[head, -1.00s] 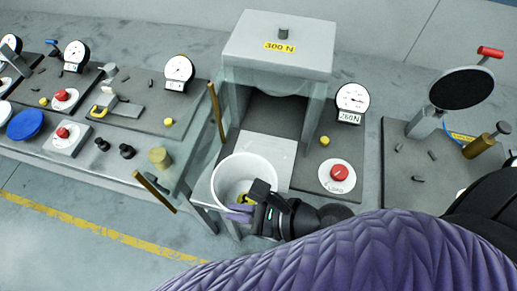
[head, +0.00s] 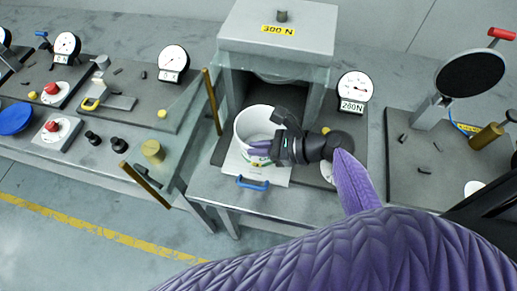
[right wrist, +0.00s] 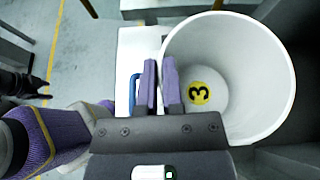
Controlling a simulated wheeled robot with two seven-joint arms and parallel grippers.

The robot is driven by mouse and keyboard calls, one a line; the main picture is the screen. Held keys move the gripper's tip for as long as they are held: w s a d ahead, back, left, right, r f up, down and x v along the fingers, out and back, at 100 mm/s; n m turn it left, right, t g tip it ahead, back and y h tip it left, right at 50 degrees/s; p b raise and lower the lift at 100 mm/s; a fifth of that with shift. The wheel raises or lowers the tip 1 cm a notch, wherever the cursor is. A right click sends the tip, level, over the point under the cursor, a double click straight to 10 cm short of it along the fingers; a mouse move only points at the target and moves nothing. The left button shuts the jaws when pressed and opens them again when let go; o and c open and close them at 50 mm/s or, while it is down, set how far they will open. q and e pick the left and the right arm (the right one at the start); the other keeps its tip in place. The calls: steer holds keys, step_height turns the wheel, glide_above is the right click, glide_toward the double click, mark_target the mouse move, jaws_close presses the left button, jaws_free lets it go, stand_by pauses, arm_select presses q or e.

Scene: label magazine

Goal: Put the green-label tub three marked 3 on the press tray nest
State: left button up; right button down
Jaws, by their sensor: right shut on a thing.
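The tub (head: 247,129) is white, round, open at the top and upright. A yellow mark with a black 3 shows on its inside floor in the right wrist view (right wrist: 201,92). A small bit of green shows low on its outer side in the head view. My right gripper (head: 268,147) is shut on the tub's near wall, its purple fingers (right wrist: 160,87) at the rim. The tub is over the pale press tray (head: 275,178), which has a blue handle (head: 252,184). I cannot tell whether its base touches the tray; the nest is hidden beneath it.
The press head (head: 277,30), marked 300 N, stands behind the tub, with clear side panels. A gauge (head: 354,88) is to the right. A brass-coloured post (head: 211,101) is at the left. A dark pronged shape (right wrist: 25,86), perhaps my left gripper, shows in the wrist view.

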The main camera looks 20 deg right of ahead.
steer(key=c, duration=0.8)
jaws_free()
steer(key=shift+o, duration=0.2)
steer(key=p+v, duration=0.1)
steer(key=v, duration=1.1)
steer(key=shift+p, duration=0.4)
